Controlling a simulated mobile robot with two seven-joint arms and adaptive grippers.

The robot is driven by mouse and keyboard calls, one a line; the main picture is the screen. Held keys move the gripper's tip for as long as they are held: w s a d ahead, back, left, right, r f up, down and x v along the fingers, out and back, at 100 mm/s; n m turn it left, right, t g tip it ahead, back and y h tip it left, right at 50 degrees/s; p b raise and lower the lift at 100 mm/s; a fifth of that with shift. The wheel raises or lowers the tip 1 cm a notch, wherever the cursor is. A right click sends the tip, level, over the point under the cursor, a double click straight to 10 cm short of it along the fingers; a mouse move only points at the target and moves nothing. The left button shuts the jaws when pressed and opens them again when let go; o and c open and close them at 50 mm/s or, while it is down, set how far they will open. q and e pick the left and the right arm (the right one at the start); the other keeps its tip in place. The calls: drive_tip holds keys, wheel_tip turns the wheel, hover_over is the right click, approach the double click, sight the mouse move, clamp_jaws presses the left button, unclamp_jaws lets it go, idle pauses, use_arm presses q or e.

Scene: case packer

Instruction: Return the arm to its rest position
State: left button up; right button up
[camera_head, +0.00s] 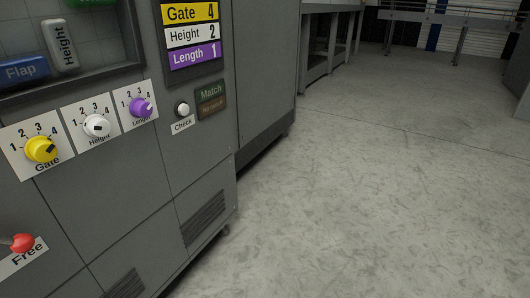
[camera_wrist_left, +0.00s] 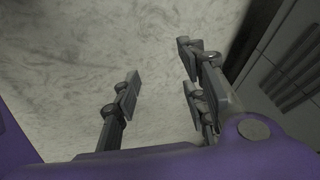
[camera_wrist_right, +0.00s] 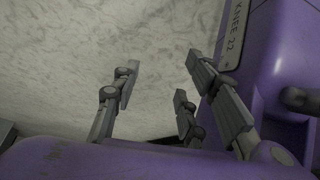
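My left gripper (camera_wrist_left: 158,92) is open and empty in the left wrist view, with pale floor behind its fingers. A grey vented panel shows at the right of that view, apart from the fingers. My right gripper (camera_wrist_right: 158,92) is open and empty in the right wrist view, over the same pale floor. A purple part of my own body is close beside its fingers on the right. Neither arm shows in the head view. The grey case packer (camera_head: 165,170) fills the left of the head view.
The machine carries a yellow Gate knob (camera_head: 41,150), a white Height knob (camera_head: 97,126), a purple Length knob (camera_head: 140,107), a Check button (camera_head: 182,109) and a red Free control (camera_head: 22,243). A sign (camera_head: 193,33) reads Gate 4, Height 2, Length 1. Open floor (camera_head: 390,190) lies right.

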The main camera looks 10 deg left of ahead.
use_arm(q)
drive_tip(key=s+d+r+n+h, duration=0.2)
drive_tip(key=s+d+r+n, duration=0.1)
drive_tip(key=s, duration=0.6)
wheel_tip(320, 180, up, 20)
drive_tip(key=p, duration=2.2)
use_arm(e)
wheel_tip(320, 180, up, 20)
drive_tip(key=t, duration=0.1)
use_arm(q)
drive_tip(key=w+r+t+p, duration=0.1)
drive_tip(key=w+r+p, duration=0.3)
drive_tip(key=r+p, duration=0.4)
drive_tip(key=w+r+t+p, duration=0.1)
drive_tip(key=w+r+p, duration=0.3)
drive_tip(key=r+p, duration=0.4)
drive_tip(key=shift+w+d+r+t, duration=0.3)
drive_tip(key=shift+d+r+t, duration=0.15)
drive_tip(key=shift+r, duration=0.15)
use_arm(e)
drive_tip(key=w+r+t, duration=0.1)
drive_tip(key=w+r, duration=0.3)
drive_tip(key=r, duration=0.4)
drive_tip(key=w+a+r+t, duration=0.1)
drive_tip(key=w+r, duration=0.3)
drive_tip(key=r, duration=0.5)
drive_tip(key=shift+w+d, duration=0.1)
drive_tip(key=shift+w, duration=0.05)
